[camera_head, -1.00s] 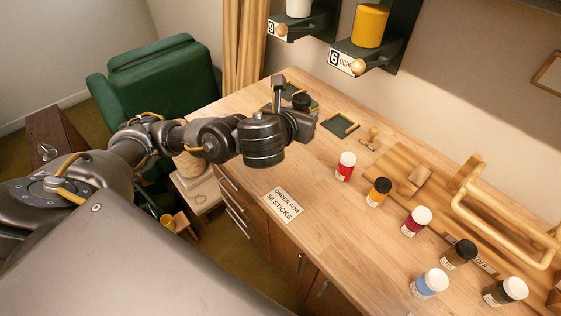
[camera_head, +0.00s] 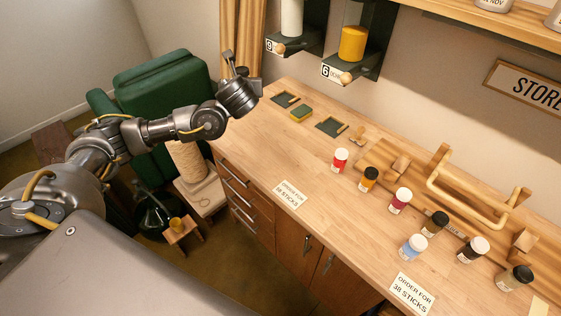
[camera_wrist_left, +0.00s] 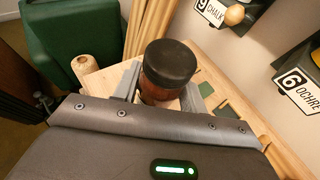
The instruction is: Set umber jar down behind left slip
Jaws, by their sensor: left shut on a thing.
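The umber jar (camera_wrist_left: 165,75), with a black lid and brown body, is between the fingers of my left gripper (camera_wrist_left: 166,88) in the left wrist view. In the head view my left gripper (camera_head: 232,62) is raised in front of the curtain, left of the table's far left corner. The jar is hard to make out there. The left slip (camera_head: 291,193), a white order card, lies near the table's front edge. Bare wood lies behind it. A second order card (camera_head: 411,293) lies further right. My right gripper is out of view.
Several jars stand right of the left slip, the nearest a red one (camera_head: 340,160). Wall holders (camera_head: 352,68) hang above. A green armchair (camera_head: 165,75) stands left of the table.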

